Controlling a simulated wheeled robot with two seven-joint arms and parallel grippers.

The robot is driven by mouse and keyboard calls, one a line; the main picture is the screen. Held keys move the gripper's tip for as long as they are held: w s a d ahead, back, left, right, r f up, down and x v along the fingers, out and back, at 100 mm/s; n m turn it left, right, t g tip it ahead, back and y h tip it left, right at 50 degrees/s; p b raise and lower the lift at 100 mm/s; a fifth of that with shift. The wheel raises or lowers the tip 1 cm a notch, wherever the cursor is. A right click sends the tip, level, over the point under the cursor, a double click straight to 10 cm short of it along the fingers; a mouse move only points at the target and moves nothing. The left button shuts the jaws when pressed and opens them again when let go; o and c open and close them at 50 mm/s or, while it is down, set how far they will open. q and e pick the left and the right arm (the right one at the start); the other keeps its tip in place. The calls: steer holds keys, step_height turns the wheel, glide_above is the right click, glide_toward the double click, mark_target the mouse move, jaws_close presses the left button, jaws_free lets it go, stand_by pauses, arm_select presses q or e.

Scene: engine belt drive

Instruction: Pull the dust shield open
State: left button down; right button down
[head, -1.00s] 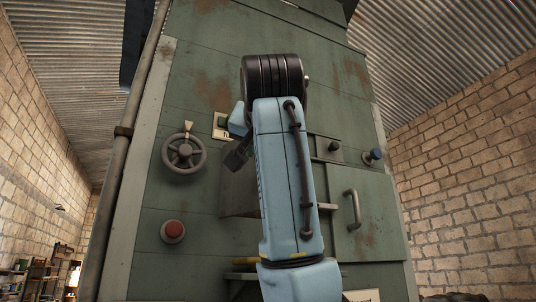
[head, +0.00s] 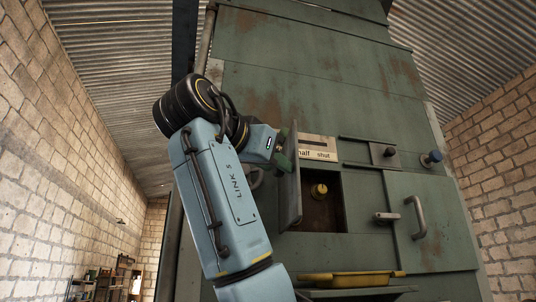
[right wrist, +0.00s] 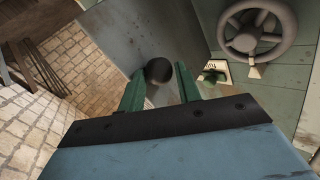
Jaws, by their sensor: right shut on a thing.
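The dust shield (head: 291,185) is a grey-green plate that stands out from the machine front, seen nearly edge-on in the head view. Its broad face (right wrist: 120,40) shows in the right wrist view. Beside it a square recess (head: 335,210) is uncovered, with a brass-coloured knob (head: 319,190) inside. My right gripper (head: 283,150) is at the upper part of the shield. In the right wrist view its green fingers are shut on the shield's dark round knob (right wrist: 158,69). My left gripper is not in view.
A label plate (head: 318,148) sits above the recess. A yellow tray (head: 355,279) juts out below. A handwheel (right wrist: 254,28) shows in the right wrist view.

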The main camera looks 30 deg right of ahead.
steer(key=shift+w+d+r, duration=0.2)
steer(key=shift+d, duration=0.1)
steer(key=c, duration=1.3)
jaws_free()
steer(key=shift+o, duration=1.1)
steer(key=shift+w+d+f, duration=0.15)
steer(key=shift+w+d, duration=0.05)
steer(key=shift+w, duration=0.15)
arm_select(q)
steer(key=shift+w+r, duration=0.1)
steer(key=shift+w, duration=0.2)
arm_select(e)
steer(key=shift+s, duration=0.1)
steer(key=shift+f, duration=0.1)
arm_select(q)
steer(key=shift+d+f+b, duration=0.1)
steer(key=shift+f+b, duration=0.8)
arm_select(e)
steer(key=v, duration=1.3)
steer(key=shift+s+a, duration=0.3)
steer(key=shift+a, duration=0.05)
